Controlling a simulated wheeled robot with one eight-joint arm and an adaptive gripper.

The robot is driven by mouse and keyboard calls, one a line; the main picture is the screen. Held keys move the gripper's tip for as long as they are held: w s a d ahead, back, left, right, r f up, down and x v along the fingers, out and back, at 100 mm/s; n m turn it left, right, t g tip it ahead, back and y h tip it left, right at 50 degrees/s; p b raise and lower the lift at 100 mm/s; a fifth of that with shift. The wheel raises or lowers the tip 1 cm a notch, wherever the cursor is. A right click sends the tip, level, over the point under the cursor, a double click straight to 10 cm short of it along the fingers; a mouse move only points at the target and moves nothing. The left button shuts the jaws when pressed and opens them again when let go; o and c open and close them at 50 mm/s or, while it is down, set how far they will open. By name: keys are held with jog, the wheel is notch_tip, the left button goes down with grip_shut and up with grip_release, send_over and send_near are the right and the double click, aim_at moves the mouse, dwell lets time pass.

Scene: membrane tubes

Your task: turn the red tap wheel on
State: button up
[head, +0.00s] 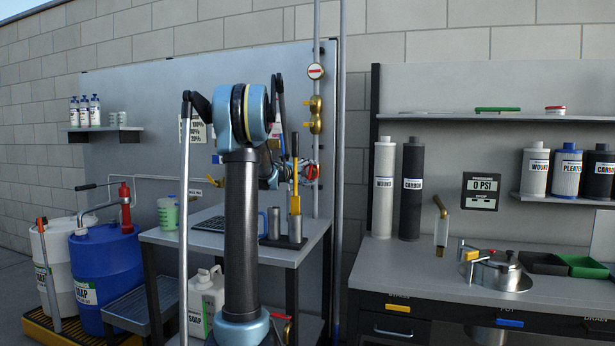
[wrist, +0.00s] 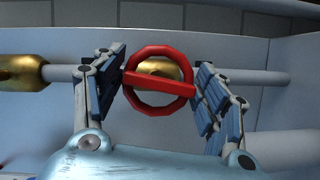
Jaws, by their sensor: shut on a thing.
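The red tap wheel (wrist: 160,87) is a ring with one broad crossbar, seen face-on in the wrist view. The crossbar lies nearly level, its right end a little lower. Behind it is a brass valve body (wrist: 172,68) on a grey pipe. My gripper (wrist: 161,76) has its blue-padded fingers on the left and right sides of the rim and is shut on the wheel. In the head view the wheel (head: 313,171) shows small at the pipe, with my gripper (head: 300,172) against it. My arm hides part of that area.
A vertical pipe (head: 317,120) carries brass fittings (head: 316,115) and a round red-and-white sign (head: 315,71) above the wheel. Below is a grey side table (head: 275,255) with metal cylinders and a yellow-handled tool (head: 295,160). A workbench (head: 400,268) stands to the right.

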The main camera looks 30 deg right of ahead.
jog(key=shift+w+n+h, duration=0.1)
jog(key=shift+n+h, duration=0.3)
jog(key=shift+n, duration=0.5)
jog(key=o, duration=0.9)
jog(key=shift+f, duration=0.1)
jog(key=shift+a, duration=0.1)
jog(key=v, duration=1.2)
jog(key=shift+f, duration=0.1)
